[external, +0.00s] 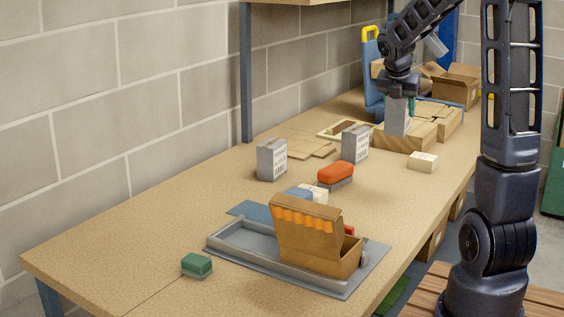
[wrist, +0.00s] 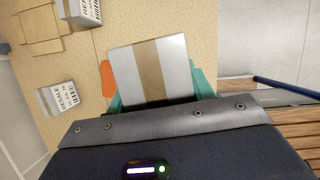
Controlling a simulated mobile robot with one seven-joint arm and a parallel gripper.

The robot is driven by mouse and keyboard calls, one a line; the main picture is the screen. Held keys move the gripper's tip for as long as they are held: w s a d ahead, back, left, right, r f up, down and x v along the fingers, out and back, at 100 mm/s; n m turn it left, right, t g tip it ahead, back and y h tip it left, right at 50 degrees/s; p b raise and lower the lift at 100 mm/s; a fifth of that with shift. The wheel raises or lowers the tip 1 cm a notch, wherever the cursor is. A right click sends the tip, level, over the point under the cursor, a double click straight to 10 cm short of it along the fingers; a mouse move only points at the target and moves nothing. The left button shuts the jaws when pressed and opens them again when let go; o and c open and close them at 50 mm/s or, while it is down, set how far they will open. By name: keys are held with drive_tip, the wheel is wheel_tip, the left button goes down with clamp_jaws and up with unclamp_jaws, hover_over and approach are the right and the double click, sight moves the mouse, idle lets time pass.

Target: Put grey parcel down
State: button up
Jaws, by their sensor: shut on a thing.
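A grey parcel (external: 397,118) is held upright below my gripper (external: 400,99), toward the far end of the table. In the external view it overlaps a low cardboard box (external: 408,143); whether it touches that box or the table, I cannot tell. In the wrist view the grey parcel (wrist: 122,72) shows its top with a brown tape strip. The teal fingers of my gripper (wrist: 158,92) are on either side of it, shut on it. Two similar grey parcels with printed labels stand on the table, one left (external: 272,160) and one nearer the middle (external: 355,143).
An orange-red block on a grey base (external: 336,174), a small pale box (external: 422,162) and flat cardboard sheets (external: 298,146) lie around. In front are a grey tray (external: 235,240) with an open carton (external: 300,235) and a green block (external: 197,265). The table's left front is clear.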

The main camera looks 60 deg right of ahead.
drive_tip(key=shift+w, duration=0.1)
drive_tip(key=w+a+r+n+t+y, duration=0.15)
drive_tip(key=w+a+n, duration=0.25)
drive_tip(key=w+a, duration=1.1)
drive_tip(key=w+a+n+t, duration=0.2)
drive_tip(key=w+a+n, duration=0.3)
drive_tip(key=w+a, duration=0.9)
drive_tip(key=w+a+f+n+y, duration=0.1)
drive_tip(key=w+a+n, duration=0.3)
drive_tip(key=a, duration=1.1)
drive_tip(key=w+a+n+y, duration=0.1)
drive_tip(key=w+a, duration=0.5)
drive_tip(key=a, duration=0.8)
drive_tip(key=w+a+f+n+y, duration=0.1)
drive_tip(key=w+a+n, duration=0.3)
drive_tip(key=a, duration=1.1)
drive_tip(key=shift+m+t, duration=0.35)
drive_tip(key=shift+m, duration=0.25)
drive_tip(key=f, duration=0.6)
drive_tip(key=w+f, duration=0.1)
drive_tip(key=f, duration=1.2)
drive_tip(key=shift+w+d+f, duration=0.1)
drive_tip(key=shift+w+d, duration=0.05)
drive_tip(key=shift+w, duration=0.05)
